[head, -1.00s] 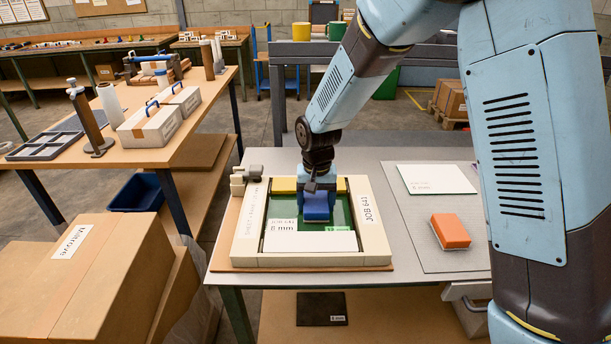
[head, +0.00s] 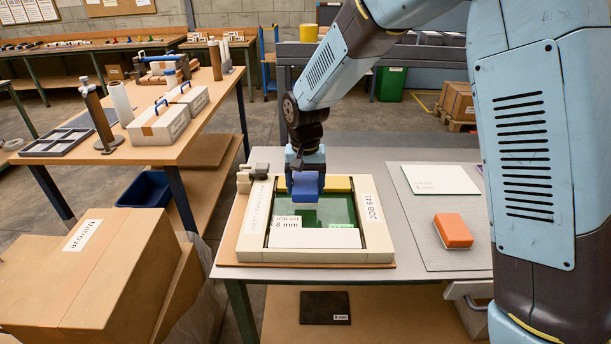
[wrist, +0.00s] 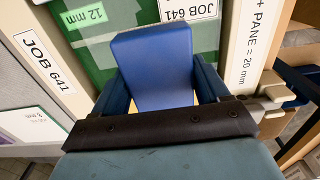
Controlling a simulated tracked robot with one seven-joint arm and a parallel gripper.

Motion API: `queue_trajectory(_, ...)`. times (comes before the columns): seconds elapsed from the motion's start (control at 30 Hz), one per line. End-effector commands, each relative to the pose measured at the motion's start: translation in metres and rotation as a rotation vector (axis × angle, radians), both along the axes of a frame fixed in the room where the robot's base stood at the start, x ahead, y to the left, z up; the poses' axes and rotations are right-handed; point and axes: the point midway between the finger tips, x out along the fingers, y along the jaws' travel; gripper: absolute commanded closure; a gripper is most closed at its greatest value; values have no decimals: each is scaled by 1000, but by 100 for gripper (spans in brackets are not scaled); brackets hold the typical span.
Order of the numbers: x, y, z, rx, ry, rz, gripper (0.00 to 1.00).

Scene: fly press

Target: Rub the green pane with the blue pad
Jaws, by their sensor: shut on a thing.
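The green pane (head: 340,209) lies in a cream frame (head: 378,225) marked JOB 641 on the bench. It also shows in the wrist view (wrist: 206,48), behind the pad. My gripper (head: 305,178) is shut on the blue pad (head: 306,188), over the back left part of the pane. In the wrist view the pad (wrist: 152,70) sits between the two fingers. The pad hides part of the pane.
A yellow block (head: 338,184) lies along the frame's back edge, and a white strip (head: 316,238) covers its front. An orange block (head: 453,230) and a white sheet (head: 440,179) lie to the right.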

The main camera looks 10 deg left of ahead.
Motion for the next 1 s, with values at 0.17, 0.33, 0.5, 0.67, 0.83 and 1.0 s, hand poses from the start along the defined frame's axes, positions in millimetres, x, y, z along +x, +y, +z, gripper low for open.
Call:
queue_trajectory(0.17,2,-2,17,1,-2,-4,59)
queue_trajectory(0.33,3,-3,27,0,0,-7,59)
queue_trajectory(0.5,3,-3,29,0,0,-7,59)
queue_trajectory(0.67,3,-4,29,0,0,-7,59)
queue_trajectory(0.83,3,-4,29,0,0,-8,59)
queue_trajectory(1.0,10,-10,28,0,0,-20,59)
